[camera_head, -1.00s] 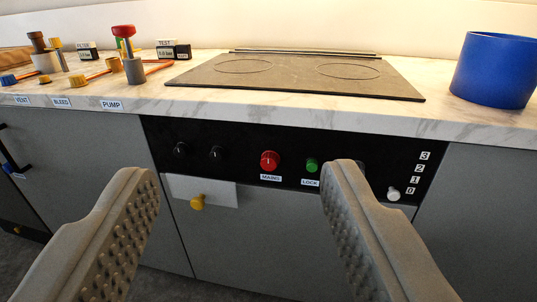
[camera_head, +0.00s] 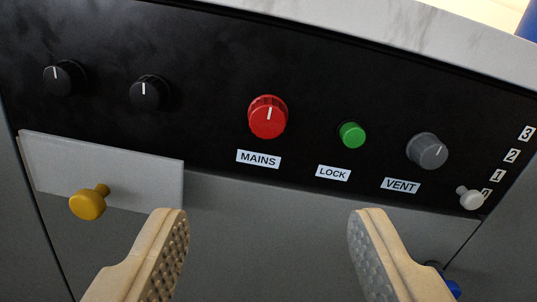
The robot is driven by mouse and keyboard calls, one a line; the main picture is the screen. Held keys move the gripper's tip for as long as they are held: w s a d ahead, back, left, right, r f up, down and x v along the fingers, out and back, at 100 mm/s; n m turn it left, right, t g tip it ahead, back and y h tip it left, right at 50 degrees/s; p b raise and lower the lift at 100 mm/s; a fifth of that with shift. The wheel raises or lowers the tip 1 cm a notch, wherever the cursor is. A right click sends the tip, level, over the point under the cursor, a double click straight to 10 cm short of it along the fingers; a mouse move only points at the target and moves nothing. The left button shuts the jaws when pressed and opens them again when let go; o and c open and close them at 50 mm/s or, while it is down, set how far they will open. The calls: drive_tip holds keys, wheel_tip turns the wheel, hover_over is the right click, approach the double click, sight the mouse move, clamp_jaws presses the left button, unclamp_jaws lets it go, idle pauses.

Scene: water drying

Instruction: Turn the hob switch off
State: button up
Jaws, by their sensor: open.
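The black control panel (camera_head: 210,60) fills the upper part of the view. On it are a red MAINS knob (camera_head: 268,117) with its white mark pointing about up, a green LOCK button (camera_head: 352,135) and a grey VENT knob (camera_head: 427,151) with its mark tilted up and right. Two black knobs, one at far left (camera_head: 64,78) and one beside it (camera_head: 149,92), have their marks about upright. No label reads "hob". My gripper (camera_head: 268,222) is open and empty, its fingers below the MAINS and LOCK labels, apart from the knobs.
A white slider knob (camera_head: 470,198) sits low beside a scale marked 3, 2, 1, its lowest mark partly covered. A yellow knob (camera_head: 88,205) sticks out from a light plate (camera_head: 110,172) at left. The pale countertop edge (camera_head: 420,40) runs above the panel.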

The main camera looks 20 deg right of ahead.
sight(267, 122)
drive_tip(key=x, duration=1.2)
drive_tip(key=f+x, duration=0.1)
drive_tip(key=x, duration=0.5)
drive_tip(key=shift+d+f, duration=0.1)
drive_tip(key=shift+f, duration=0.05)
drive_tip(key=shift+c, duration=0.2)
drive_tip(key=c, duration=0.9)
